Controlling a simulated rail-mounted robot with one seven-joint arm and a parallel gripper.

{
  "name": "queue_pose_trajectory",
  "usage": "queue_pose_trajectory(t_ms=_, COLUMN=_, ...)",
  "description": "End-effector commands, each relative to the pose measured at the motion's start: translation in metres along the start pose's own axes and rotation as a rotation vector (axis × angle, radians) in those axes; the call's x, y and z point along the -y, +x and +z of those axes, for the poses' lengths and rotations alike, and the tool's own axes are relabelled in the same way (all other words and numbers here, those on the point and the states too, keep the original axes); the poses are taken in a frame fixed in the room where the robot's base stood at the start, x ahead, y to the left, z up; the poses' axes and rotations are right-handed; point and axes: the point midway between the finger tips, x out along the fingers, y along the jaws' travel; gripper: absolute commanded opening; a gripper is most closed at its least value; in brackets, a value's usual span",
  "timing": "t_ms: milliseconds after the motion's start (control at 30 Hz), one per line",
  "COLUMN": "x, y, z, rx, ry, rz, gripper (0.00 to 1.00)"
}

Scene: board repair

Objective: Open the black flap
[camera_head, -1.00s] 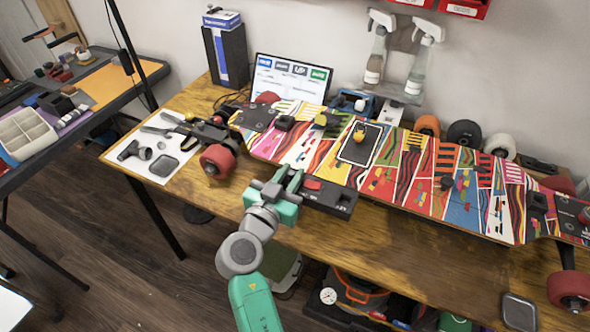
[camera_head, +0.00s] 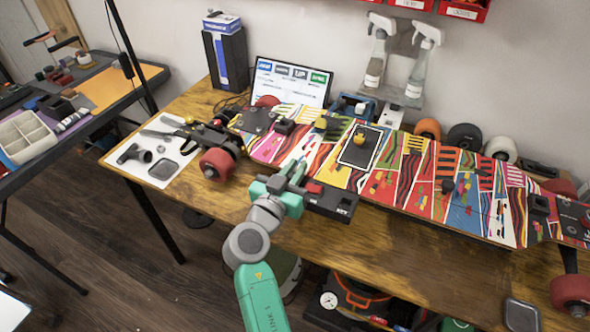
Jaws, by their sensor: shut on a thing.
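The black flap (camera_head: 357,151) is a dark rectangular panel with a white outline in the patterned board's upper face. It looks flat and closed, with a small yellow-orange piece (camera_head: 360,137) at its upper part. My green gripper (camera_head: 292,177) is in front of the board, to the left of and nearer than the flap, apart from it. It is shut at the left end of a black box (camera_head: 332,204) with a red part (camera_head: 313,188). The exact grip between the fingers is too small to see.
The long patterned board (camera_head: 470,206) lies across the wooden table (camera_head: 420,245), with a red wheel (camera_head: 217,164) at its left. A monitor (camera_head: 291,82), spray bottles (camera_head: 377,62) and loose wheels (camera_head: 465,137) stand behind it. A white mat (camera_head: 128,172) with tools lies at left.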

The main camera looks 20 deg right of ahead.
Motion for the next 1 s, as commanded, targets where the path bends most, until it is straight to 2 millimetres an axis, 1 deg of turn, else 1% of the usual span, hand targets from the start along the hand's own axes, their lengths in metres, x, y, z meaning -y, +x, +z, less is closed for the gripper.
queue_pose_trajectory(t_ms=267, x=0.005, y=0.000, z=-0.008, rx=-0.002, ry=-0.202, rz=0.000, gripper=0.00)
queue_pose_trajectory(t_ms=667, x=0.017, y=0.000, z=-0.018, rx=-0.002, ry=-0.583, rz=0.000, gripper=0.00)
queue_pose_trajectory(t_ms=1000, x=0.028, y=0.000, z=-0.022, rx=-0.001, ry=-0.908, rz=0.000, gripper=0.00)
